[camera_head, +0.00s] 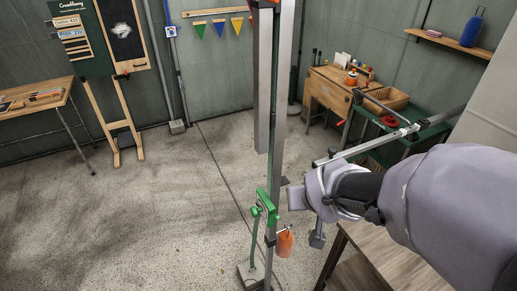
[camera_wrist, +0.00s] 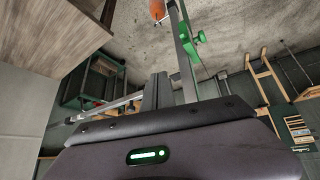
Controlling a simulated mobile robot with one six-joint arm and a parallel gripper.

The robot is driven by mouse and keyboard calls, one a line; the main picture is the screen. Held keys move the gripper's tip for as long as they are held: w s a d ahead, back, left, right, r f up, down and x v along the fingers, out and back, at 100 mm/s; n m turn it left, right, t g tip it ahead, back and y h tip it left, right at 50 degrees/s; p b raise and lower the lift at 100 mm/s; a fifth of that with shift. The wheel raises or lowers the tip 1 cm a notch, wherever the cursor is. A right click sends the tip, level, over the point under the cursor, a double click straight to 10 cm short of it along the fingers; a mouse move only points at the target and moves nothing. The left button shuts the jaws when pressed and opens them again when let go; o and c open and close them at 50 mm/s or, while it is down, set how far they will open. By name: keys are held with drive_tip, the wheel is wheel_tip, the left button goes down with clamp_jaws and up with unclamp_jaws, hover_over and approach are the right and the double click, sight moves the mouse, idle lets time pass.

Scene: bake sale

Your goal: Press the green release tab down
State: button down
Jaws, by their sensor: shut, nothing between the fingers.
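A green release tab (camera_head: 267,206), part of a green bracket, sits on the side of an upright metal post (camera_head: 272,170). A thin green rod hangs below it. In the wrist view the green piece (camera_wrist: 190,45) shows beside the post, near the top. My gripper (camera_head: 297,197) is just right of the post, close to the tab's height, shut and empty. Its grey fingers also show in the wrist view (camera_wrist: 157,92). I cannot tell whether they touch the post; they look apart from the tab.
An orange pear-shaped piece (camera_head: 285,243) hangs on the post below the tab. A wooden table (camera_head: 385,262) stands at lower right under my arm. A wooden cabinet (camera_head: 333,92) and green bench (camera_head: 415,140) stand behind. The floor left of the post is clear.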

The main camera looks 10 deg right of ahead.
drive_tip(key=w+a+f+n+y+p, duration=0.2)
drive_tip(key=w+a+n+y+p, duration=0.1)
drive_tip(key=p, duration=0.4)
drive_tip(key=shift+w+a+f+n, duration=0.4)
drive_tip(key=shift+w+n, duration=0.2)
drive_tip(key=shift+w, duration=0.25)
drive_tip(key=b, duration=0.5)
hover_over(275, 216)
drive_tip(key=w, duration=0.3)
drive_tip(key=f, duration=0.8)
drive_tip(key=shift+s+f, duration=0.25)
drive_tip(key=shift+f, duration=0.1)
drive_tip(key=shift+s+d+f+b, duration=0.2)
drive_tip(key=shift+s+f+b, duration=0.6)
drive_tip(key=shift+s+f, duration=0.1)
drive_tip(key=shift+s+d+f, duration=0.1)
drive_tip(key=shift+s+f, duration=0.2)
drive_tip(key=shift+s, duration=0.1)
